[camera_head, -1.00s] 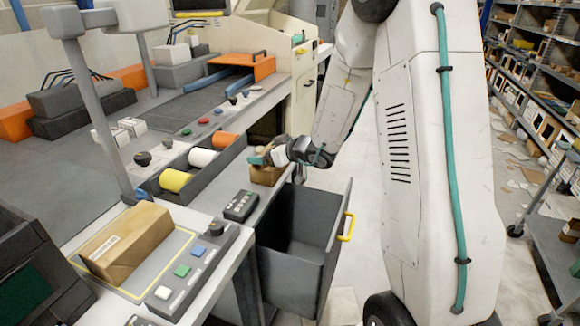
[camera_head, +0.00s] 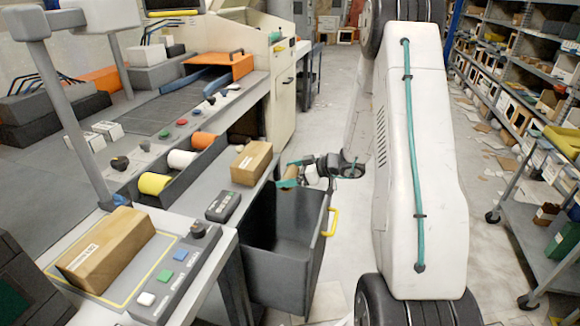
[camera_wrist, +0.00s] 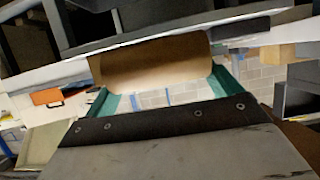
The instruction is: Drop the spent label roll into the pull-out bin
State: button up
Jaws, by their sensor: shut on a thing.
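The spent label roll (camera_head: 298,173) is a brown cardboard tube. In the wrist view the roll (camera_wrist: 150,62) lies crosswise between two teal fingertips, and my gripper (camera_wrist: 160,95) is shut on it. In the head view my gripper (camera_head: 289,181) holds it at the far end of the pull-out bin (camera_head: 275,262), around the height of its rim or above; I cannot tell whether it is fully over the opening. The bin is dark grey, pulled open, with a yellow handle (camera_head: 331,223) on its front. The visible part of its inside looks empty.
A brown carton (camera_head: 250,162) sits on the ledge left of the bin, near a dark keypad (camera_head: 223,205). Orange, white and yellow rolls (camera_head: 181,159) lie in a trough. A labelled parcel (camera_head: 105,246) is on the bench. Shelving and a cart (camera_head: 535,215) stand at right.

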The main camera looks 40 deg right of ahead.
jog(key=shift+f, duration=0.4)
jog(key=o, duration=0.7)
jog(key=v, duration=0.7)
jog(key=shift+s+d, duration=0.25)
jog(key=shift+s, duration=0.05)
jog(key=shift+r, duration=0.15)
